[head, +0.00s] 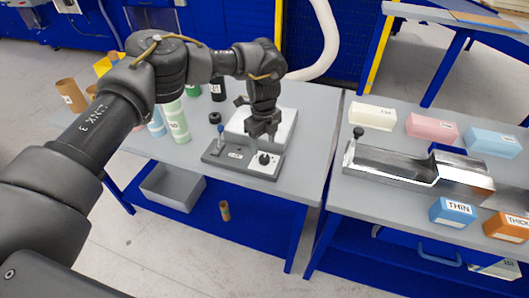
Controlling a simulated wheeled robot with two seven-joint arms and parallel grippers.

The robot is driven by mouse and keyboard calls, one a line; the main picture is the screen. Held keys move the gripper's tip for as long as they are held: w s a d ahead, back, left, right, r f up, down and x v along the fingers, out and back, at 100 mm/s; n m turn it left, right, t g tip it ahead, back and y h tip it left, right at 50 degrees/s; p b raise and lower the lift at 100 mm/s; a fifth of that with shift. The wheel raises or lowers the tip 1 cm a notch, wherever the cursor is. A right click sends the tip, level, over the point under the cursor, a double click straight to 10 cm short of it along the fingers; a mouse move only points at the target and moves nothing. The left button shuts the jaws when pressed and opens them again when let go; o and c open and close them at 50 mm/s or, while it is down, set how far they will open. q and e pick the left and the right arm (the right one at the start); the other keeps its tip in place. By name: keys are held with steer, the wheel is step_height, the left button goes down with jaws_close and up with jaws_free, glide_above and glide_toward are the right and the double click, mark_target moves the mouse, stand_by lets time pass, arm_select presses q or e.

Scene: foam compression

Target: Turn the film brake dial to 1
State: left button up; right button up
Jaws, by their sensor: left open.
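The film brake panel (216,154) is a dark grey base on the left table, with a small lever on its left part. Its dial (264,159) is a dark knob on a white plate at the panel's right end. The dial's markings are too small to read. My left gripper (262,135) is open and points down just above and behind the dial. I cannot tell whether its fingers touch the dial. My right gripper is not in view.
A white block (286,126) stands behind the panel. Several rolls, including a pale green one (178,125), stand left of it. The right table holds a metal channel (390,166), coloured foam blocks and boxes marked THIN (453,212) and THICK (508,225).

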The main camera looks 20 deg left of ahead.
mark_target(264, 157)
arm_select(q)
step_height(264, 157, down, 6)
steer(key=shift+w+d+r+p, duration=0.15)
steer(key=shift+r+p, duration=0.05)
steer(key=shift+p, duration=0.55)
steer(key=shift+f, duration=0.6)
steer(key=c, duration=1)
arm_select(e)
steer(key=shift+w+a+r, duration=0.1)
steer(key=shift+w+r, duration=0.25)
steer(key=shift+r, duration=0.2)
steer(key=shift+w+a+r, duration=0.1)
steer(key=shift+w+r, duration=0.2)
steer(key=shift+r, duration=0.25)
